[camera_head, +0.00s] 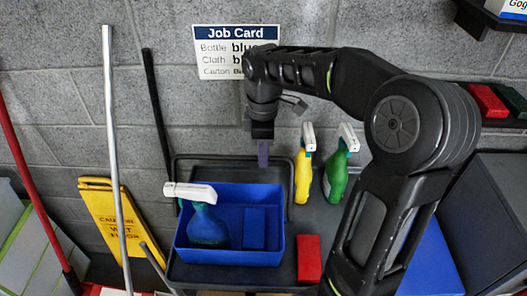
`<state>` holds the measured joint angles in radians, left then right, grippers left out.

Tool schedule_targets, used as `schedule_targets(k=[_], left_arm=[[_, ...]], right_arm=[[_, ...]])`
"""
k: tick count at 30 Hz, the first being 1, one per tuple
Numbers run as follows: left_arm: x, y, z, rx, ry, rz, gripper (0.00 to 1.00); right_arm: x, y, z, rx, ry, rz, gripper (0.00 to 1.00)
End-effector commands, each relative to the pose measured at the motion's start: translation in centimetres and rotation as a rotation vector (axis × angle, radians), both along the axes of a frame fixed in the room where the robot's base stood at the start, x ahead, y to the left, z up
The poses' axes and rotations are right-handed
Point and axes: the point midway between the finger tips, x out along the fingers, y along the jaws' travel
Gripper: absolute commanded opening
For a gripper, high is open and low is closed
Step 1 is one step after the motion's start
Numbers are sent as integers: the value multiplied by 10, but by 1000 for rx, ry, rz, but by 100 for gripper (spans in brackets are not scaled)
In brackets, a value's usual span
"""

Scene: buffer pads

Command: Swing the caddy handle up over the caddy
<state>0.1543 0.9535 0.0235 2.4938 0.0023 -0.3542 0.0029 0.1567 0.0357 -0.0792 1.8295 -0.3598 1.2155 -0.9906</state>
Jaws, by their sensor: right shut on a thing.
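The blue caddy (233,258) sits on a dark tray. It holds a blue spray bottle (206,228) with a white trigger head, and a blue block-like item (254,228) at its right. My right gripper (263,138) is above and behind the caddy, pointing down. I cannot tell whether this piece is part of the caddy handle. My left gripper is not in view.
A yellow bottle (303,172) and a green bottle (338,172) stand right of my right gripper. A red block (309,258) is beside the caddy. A job card (235,50) hangs on the wall. A yellow floor sign (118,220) and poles stand at the left.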

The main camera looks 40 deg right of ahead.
Motion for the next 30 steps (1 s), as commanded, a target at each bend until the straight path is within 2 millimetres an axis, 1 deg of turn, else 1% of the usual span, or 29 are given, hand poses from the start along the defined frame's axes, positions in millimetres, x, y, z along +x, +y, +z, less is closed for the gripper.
schedule_targets(k=[11,24,30], left_arm=[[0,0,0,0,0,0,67],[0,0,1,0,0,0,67],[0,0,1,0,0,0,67]], right_arm=[[-2,2,2,-1,-2,1,5],[-20,17,14,-1,-2,1,5],[-23,19,15,-1,0,0,5]])
